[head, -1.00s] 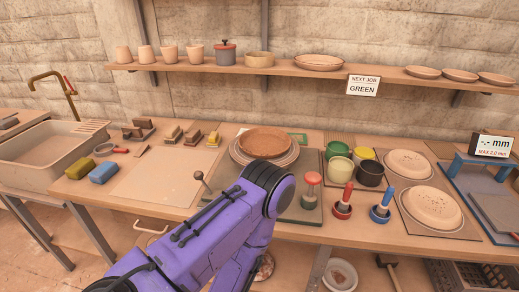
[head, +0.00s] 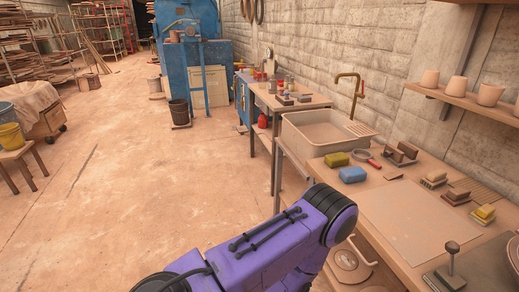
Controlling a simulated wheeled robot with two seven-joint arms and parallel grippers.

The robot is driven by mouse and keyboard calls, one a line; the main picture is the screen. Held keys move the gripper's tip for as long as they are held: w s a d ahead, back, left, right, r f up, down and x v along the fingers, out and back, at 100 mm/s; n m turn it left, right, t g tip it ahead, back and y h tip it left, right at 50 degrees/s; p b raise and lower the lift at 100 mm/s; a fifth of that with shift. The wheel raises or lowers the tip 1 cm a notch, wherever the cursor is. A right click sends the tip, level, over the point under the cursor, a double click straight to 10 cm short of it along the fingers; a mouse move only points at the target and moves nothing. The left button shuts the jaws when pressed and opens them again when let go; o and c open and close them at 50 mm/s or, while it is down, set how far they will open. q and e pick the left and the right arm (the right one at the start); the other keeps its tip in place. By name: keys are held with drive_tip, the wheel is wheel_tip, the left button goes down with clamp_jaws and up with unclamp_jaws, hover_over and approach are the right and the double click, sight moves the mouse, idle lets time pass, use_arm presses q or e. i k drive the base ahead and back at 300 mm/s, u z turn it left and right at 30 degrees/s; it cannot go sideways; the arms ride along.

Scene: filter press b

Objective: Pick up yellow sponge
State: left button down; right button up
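The yellow sponge (head: 336,160) is a small olive-yellow block on the workbench (head: 407,215), close to the sink's right side. A blue sponge (head: 352,174) lies just in front of it and to its right. One purple arm of mine reaches up from the bottom middle and ends left of the bench's front edge, well short of the sponge. No gripper fingers show in the head view.
A sink (head: 318,134) with a brass tap stands behind the sponges. A red-handled tool (head: 366,158) and wooden blocks (head: 401,153) lie to the right. Open floor (head: 150,180) spreads left. A bucket (head: 179,112) stands by the blue machine (head: 190,55).

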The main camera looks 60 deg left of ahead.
sight(335, 160)
drive_tip(key=u, duration=1)
drive_tip(key=k, duration=0.4)
drive_tip(key=u, duration=1.45)
drive_tip(key=i, duration=1.45)
drive_tip(key=z, duration=0.5)
